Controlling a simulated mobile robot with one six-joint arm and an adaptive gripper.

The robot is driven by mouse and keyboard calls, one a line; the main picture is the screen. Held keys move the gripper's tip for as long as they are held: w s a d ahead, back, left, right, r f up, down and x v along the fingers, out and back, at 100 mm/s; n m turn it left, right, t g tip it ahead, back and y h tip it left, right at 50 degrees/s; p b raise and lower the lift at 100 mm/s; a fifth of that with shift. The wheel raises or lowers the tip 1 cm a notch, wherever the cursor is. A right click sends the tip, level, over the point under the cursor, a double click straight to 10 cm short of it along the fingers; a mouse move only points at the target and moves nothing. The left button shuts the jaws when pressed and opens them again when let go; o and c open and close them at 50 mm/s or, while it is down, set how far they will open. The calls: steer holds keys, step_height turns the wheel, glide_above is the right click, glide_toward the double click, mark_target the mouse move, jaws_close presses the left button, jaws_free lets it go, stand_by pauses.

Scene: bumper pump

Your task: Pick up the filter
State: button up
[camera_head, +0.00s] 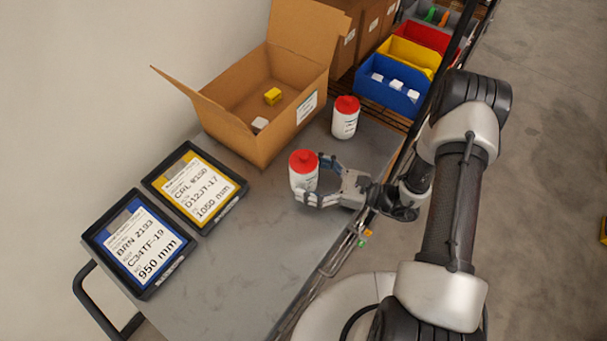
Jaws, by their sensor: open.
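Two white cylinders with red tops and printed labels stand on the grey cart top; they are the likeliest filters, though I cannot read their labels. The nearer cylinder (303,170) stands upright at the middle of the cart top. My gripper (316,181) reaches in from the right, open, with one finger on the far side of this cylinder and one on its near side. I cannot tell whether the fingers touch it. The other cylinder (345,118) stands upright farther back, apart from my gripper and close to the box.
An open cardboard box (225,119) holds a small yellow item (272,96) and a white one. A yellow-framed sign (195,186) and a blue-framed sign (139,243) lie at left. Blue (390,92), yellow and red bins stand behind. The front cart top is clear.

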steer(key=shift+x, duration=0.9)
steer(key=c, duration=1.6)
